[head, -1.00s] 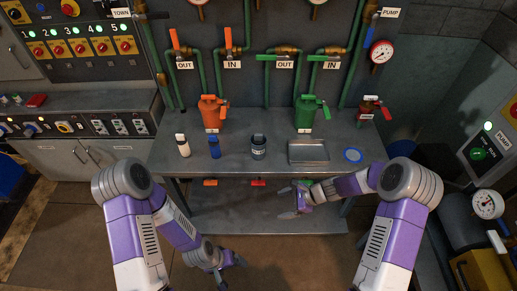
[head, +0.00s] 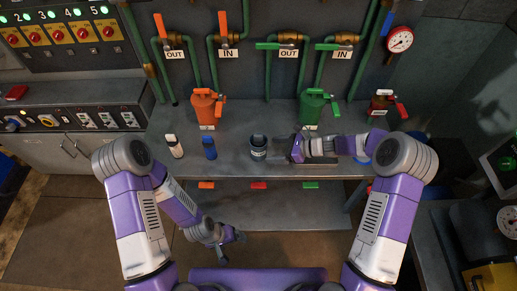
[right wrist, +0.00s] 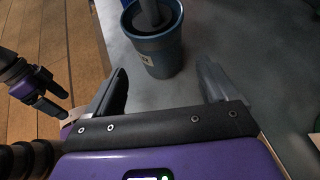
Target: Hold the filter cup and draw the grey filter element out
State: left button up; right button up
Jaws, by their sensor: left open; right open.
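The filter cup (head: 258,154) is a small blue-grey cup with a pale label, upright on the bench. In the right wrist view the cup (right wrist: 158,56) stands just beyond my open right fingers, not between them. The grey filter element (right wrist: 148,14) sticks up out of its mouth; its top is cut off by the frame. My right gripper (head: 286,151) is at bench height, just right of the cup, open and empty. My left gripper (head: 232,248) hangs low in front of the bench, open and empty, away from the cup.
An orange housing (head: 205,106) and a green housing (head: 312,106) stand behind, under pipes. My right arm covers the bench's right part. Bench (head: 232,168) front is clear left of the cup.

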aim_at(261, 150)
jog(key=b+x, duration=0.2)
jog(key=x, duration=0.4)
jog(key=shift+w+a+f, duration=0.1)
jog(key=shift+a+f, duration=0.05)
jog(key=shift+a, duration=0.1)
jog(key=shift+c, duration=0.3)
jog(key=c, duration=0.6)
